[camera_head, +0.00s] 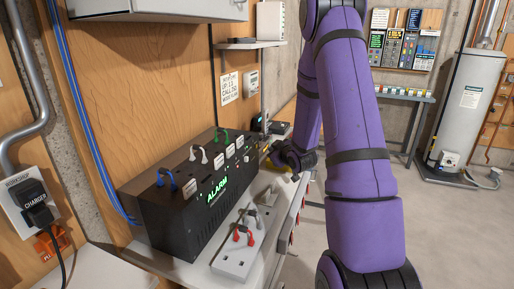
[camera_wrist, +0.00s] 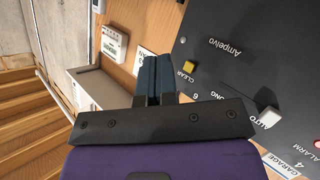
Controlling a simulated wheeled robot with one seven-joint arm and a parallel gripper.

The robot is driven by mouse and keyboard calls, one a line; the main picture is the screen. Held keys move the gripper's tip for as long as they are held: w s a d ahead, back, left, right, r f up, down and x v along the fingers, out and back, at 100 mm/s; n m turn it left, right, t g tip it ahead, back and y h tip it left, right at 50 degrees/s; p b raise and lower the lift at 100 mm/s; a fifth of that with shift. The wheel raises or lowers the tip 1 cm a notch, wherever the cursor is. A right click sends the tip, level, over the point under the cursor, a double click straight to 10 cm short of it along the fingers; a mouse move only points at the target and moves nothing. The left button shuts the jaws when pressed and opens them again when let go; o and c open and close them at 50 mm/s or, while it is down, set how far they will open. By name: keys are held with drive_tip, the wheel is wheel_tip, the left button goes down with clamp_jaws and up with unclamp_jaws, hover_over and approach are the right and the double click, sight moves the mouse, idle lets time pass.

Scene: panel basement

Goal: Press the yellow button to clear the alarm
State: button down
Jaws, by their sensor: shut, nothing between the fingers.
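The yellow button (camera_wrist: 188,67) sits on a dark panel (camera_wrist: 235,75) in the wrist view, beside the word CLEAR. My gripper (camera_wrist: 154,58) is shut and empty, with its dark blue fingers together just left of the yellow button in the picture. A gap shows between fingers and button; their depth apart is hard to judge. My gripper (camera_head: 271,150) is at the box's far end there, and the button is too small to make out clearly.
A cream button (camera_wrist: 268,117) marked AUTO and a red light (camera_wrist: 317,144) are on the same panel. A wall shelf (camera_head: 250,43) hangs above. Open floor lies right.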

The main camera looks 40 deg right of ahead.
drive_tip(key=shift+w+a, duration=0.35)
drive_tip(key=shift+w, duration=0.3)
drive_tip(key=shift+w+a, duration=0.35)
drive_tip(key=shift+w, duration=0.25)
drive_tip(key=shift+w+a, duration=0.1)
idle(1.1)
drive_tip(key=shift+w+a, duration=0.15)
drive_tip(key=shift+w, duration=0.1)
drive_tip(key=shift+w+a, duration=0.15)
drive_tip(key=shift+w, duration=0.15)
idle(0.7)
idle(0.4)
drive_tip(key=shift+s+d, duration=0.35)
drive_tip(key=shift+s, duration=0.3)
drive_tip(key=shift+s+d, duration=0.45)
drive_tip(key=shift+s, duration=0.3)
drive_tip(key=shift+s+d, duration=0.4)
drive_tip(key=shift+s, duration=0.3)
drive_tip(key=shift+s+d, duration=0.45)
drive_tip(key=shift+s, duration=0.3)
